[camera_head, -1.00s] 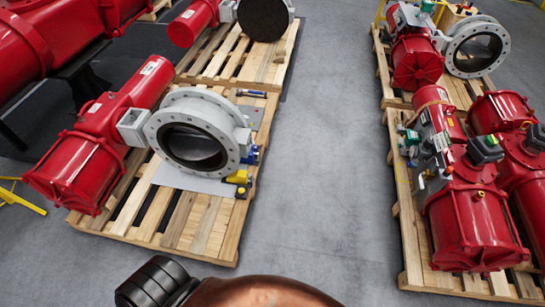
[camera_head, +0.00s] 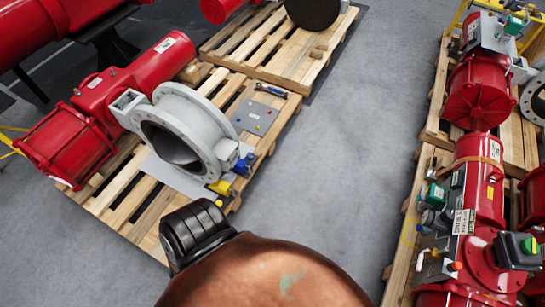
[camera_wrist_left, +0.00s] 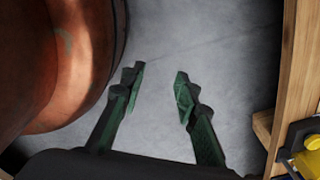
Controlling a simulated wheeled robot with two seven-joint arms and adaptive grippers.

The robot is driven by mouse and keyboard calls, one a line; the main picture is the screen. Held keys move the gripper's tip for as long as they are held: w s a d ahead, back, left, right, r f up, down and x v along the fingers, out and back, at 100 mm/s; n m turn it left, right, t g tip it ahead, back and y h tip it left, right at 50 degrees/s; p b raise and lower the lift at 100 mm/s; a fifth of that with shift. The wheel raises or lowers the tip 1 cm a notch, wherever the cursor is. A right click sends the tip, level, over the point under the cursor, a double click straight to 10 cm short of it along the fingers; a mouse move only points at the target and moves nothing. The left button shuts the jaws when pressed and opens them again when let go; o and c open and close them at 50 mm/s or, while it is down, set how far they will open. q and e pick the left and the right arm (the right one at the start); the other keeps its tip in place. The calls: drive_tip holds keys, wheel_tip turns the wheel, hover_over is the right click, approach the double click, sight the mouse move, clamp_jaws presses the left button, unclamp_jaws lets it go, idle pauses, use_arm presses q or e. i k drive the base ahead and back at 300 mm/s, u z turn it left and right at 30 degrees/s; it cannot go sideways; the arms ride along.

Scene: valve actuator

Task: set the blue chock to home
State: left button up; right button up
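The blue chock (camera_head: 242,164) lies on the pallet by the right side of the grey valve's flange ring (camera_head: 180,130), behind a yellow chock (camera_head: 222,186). A grey plate (camera_head: 256,116) with small coloured marks lies farther back on the same pallet. My left gripper (camera_wrist_left: 159,72) shows only in the left wrist view, its two dark green fingers apart with nothing between them, above the grey floor. The yellow chock (camera_wrist_left: 308,160) is at that view's lower right edge; the blue chock is not clear there. My right gripper is not in view.
The wooden pallet (camera_head: 110,214) carries the red actuator (camera_head: 66,146) and the valve. A blue-handled tool (camera_head: 271,90) lies near its back edge. More red actuators stand on pallets at right (camera_head: 478,180). The grey floor (camera_head: 340,150) between the pallets is clear.

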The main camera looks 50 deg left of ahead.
sight(241, 166)
drive_tip(key=i, duration=1.05)
drive_tip(key=u, duration=3.7)
